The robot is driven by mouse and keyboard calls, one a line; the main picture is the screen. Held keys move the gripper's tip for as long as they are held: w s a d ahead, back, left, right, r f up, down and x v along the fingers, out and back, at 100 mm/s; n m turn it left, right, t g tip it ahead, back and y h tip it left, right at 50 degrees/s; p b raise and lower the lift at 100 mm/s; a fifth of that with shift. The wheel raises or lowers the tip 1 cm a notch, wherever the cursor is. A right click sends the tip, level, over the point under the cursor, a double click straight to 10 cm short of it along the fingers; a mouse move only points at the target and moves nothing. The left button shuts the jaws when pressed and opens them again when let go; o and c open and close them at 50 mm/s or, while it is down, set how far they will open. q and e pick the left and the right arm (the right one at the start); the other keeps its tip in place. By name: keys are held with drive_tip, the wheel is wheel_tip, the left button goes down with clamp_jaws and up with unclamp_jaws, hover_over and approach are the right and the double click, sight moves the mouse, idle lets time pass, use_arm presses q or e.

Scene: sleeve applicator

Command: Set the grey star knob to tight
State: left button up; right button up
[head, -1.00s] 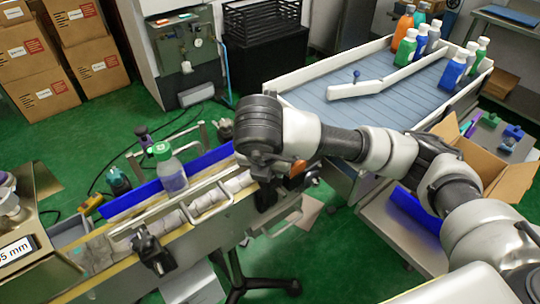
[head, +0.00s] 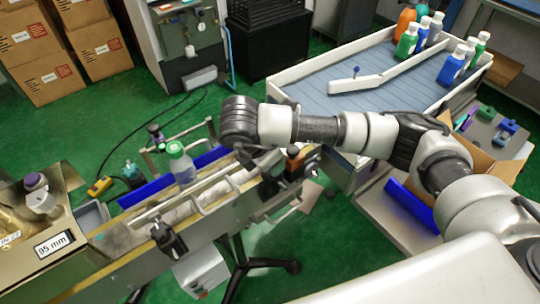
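I cannot make out a grey star knob for certain. A small post with a greyish-purple cap (head: 36,182) stands on the metal machine (head: 62,217) at the left edge, behind a "95 mm" display; I cannot tell its setting. My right arm reaches in from the right. Its dark wrist is over the right part of the conveyor. My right gripper (head: 262,165) is below the wrist, among dark fittings, and its fingers cannot be told apart. My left gripper is not in view.
A green-capped bottle (head: 183,166) stands on the conveyor by a blue guard (head: 150,192). A dark clamp (head: 168,240) is on the conveyor's near side. The sloped table (head: 330,95) holds several bottles at the back right. An open carton (head: 490,165) is at the right.

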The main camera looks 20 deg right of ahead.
idle(0.5)
drive_tip(key=o, duration=0.9)
drive_tip(key=p+v, duration=0.1)
drive_tip(key=v, duration=1)
drive_tip(key=shift+w, duration=0.1)
drive_tip(key=shift+f, duration=0.1)
